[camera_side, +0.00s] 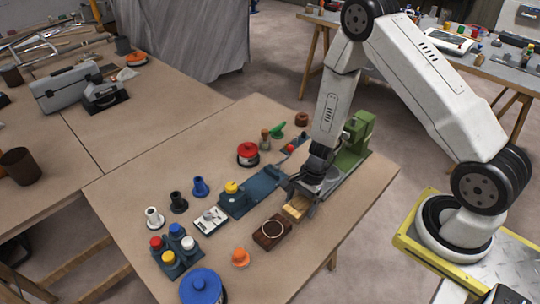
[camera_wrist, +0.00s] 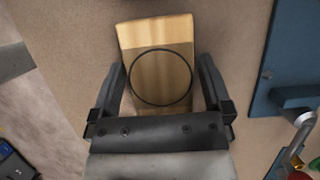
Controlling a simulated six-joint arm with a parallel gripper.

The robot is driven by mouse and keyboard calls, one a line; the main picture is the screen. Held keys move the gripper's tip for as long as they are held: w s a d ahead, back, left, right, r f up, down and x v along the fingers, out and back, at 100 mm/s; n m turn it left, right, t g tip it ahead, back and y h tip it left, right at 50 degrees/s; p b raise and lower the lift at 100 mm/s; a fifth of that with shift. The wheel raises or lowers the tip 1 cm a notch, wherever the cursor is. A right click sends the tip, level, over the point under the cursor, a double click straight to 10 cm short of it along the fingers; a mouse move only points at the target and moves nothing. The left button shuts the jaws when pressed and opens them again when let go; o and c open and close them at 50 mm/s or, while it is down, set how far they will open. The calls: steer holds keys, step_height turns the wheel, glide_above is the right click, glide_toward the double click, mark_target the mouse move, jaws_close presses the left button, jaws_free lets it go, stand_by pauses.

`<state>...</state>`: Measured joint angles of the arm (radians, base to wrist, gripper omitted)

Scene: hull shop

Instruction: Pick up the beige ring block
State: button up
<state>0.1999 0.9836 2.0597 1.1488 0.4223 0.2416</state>
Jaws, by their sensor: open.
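The beige ring block (camera_wrist: 160,35) is a pale wood-grained slab with a thin dark ring on its top. In the wrist view it lies between the two dark fingers of my gripper (camera_wrist: 160,66), which is open. Its far end reaches past the fingertips, and its near end is hidden by the gripper body. In the side view the block (camera_side: 296,208) lies on the table at the foot of my arm, partly behind my gripper (camera_side: 303,195).
A dark brown block with a pale ring (camera_side: 271,233) lies just in front of the beige one. A blue fixture (camera_side: 255,192) stands close on the left, and a green machine (camera_side: 352,145) behind. An orange knob (camera_side: 240,258) and a blue round lid (camera_side: 203,287) stand nearer the front.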

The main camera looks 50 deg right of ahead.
mark_target(300, 202)
steer(key=shift+f, duration=0.2)
stand_by(0.3)
steer(key=c, duration=1.1)
steer(key=shift+r, duration=0.2)
steer(key=shift+r, duration=5.05)
steer(key=shift+w, duration=0.1)
